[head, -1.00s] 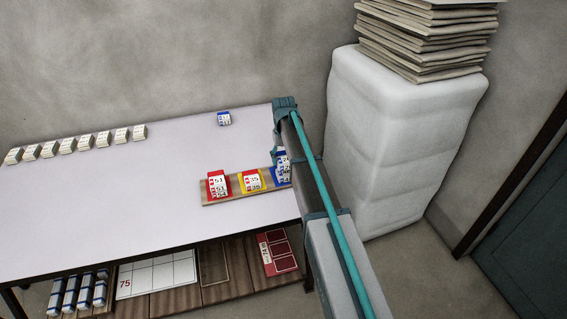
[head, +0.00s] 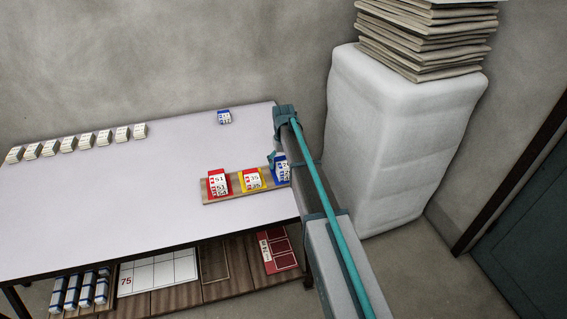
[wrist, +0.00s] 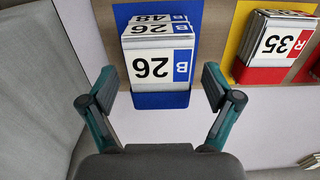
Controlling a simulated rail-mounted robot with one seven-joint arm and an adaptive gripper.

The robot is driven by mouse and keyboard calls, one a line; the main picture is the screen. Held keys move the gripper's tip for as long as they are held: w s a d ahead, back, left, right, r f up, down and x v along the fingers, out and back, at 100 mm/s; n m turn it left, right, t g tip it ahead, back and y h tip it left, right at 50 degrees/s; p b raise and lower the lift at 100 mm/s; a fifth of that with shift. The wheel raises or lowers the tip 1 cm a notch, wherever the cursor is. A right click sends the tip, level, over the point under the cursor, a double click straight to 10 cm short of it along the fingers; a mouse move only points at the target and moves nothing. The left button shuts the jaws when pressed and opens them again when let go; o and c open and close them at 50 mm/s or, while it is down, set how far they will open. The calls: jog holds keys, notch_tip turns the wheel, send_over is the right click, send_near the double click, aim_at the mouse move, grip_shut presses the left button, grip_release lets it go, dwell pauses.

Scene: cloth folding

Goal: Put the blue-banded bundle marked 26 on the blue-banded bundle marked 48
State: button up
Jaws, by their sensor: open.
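In the wrist view the bundle marked 26 (wrist: 152,66) shows its large label with a blue B band. It sits on the bundle marked 48 (wrist: 142,17), whose label edge shows just past it. Both are over a blue pad (wrist: 160,100). In the head view the blue stack (head: 283,172) stands at the right end of the wooden board, partly beside my arm. My gripper (wrist: 158,86) is open and empty, its fingers apart from the bundle on either side. In the head view a teal part of my gripper (head: 271,157) shows beside the stack.
The wooden board (head: 236,195) also holds a red stack marked 51 (head: 218,184) and a yellow-pad stack marked 35 (head: 252,179). Another blue-banded bundle (head: 224,118) lies behind on the table. A row of white bundles (head: 75,143) is at the left. The table's middle is clear.

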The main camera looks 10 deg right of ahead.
aim_at(284, 162)
jog(key=shift+r, duration=0.1)
notch_tip(284, 162, up, 12)
jog(key=b, duration=0.2)
dwell(0.4)
